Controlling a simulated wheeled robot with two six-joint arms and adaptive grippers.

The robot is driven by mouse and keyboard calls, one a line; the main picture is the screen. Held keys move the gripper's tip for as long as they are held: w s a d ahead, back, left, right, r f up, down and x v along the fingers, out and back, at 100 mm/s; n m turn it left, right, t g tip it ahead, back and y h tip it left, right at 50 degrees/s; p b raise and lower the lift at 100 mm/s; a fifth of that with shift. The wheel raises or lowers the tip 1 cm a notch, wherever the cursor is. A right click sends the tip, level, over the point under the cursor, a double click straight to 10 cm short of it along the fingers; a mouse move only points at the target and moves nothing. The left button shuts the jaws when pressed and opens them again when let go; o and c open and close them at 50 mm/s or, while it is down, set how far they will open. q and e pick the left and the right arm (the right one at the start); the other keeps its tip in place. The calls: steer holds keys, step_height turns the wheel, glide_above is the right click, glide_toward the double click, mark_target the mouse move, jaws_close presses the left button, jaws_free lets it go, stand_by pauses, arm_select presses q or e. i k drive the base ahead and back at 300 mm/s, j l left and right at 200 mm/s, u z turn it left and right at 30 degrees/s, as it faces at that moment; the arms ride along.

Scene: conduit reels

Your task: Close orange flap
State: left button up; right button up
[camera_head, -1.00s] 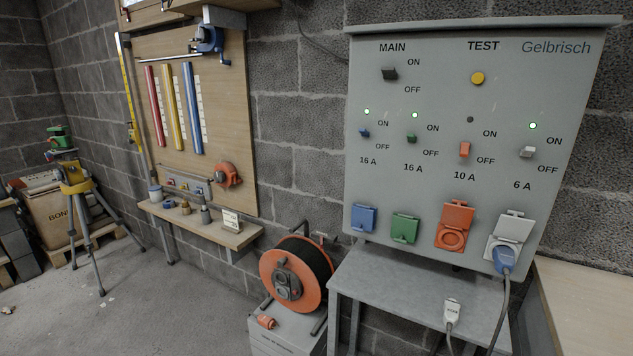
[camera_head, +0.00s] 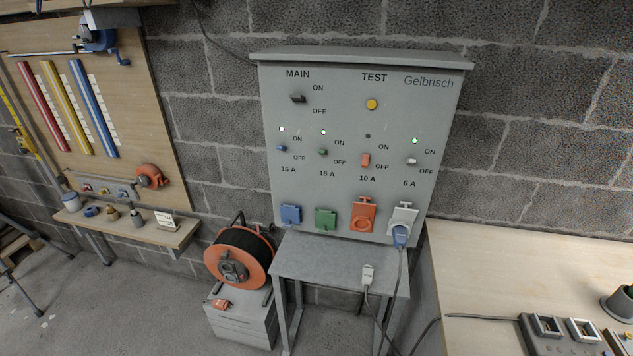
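The orange flap (camera_head: 364,206) is on the lower part of the grey Gelbrisch panel (camera_head: 340,180). It stands raised above its round orange socket (camera_head: 362,223), so the socket face shows and nothing is plugged into it. The blue flap (camera_head: 290,213) and green flap (camera_head: 326,217) to its left look shut. Neither of my grippers shows in the view.
A grey metal table (camera_head: 330,257) stands below the panel, with a white connector (camera_head: 368,275) and cable on it. An orange cable reel (camera_head: 236,262) stands to the left. A wooden bench (camera_head: 500,270) with grey devices is at the right.

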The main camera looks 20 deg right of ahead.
mark_target(365, 210)
steer(key=i+j+z, duration=0.2)
steer(key=z, duration=0.15)
steer(key=i+j+z, duration=0.15)
steer(key=z, duration=0.25)
steer(key=i+j+z, duration=0.15)
steer(key=j+z, duration=0.2)
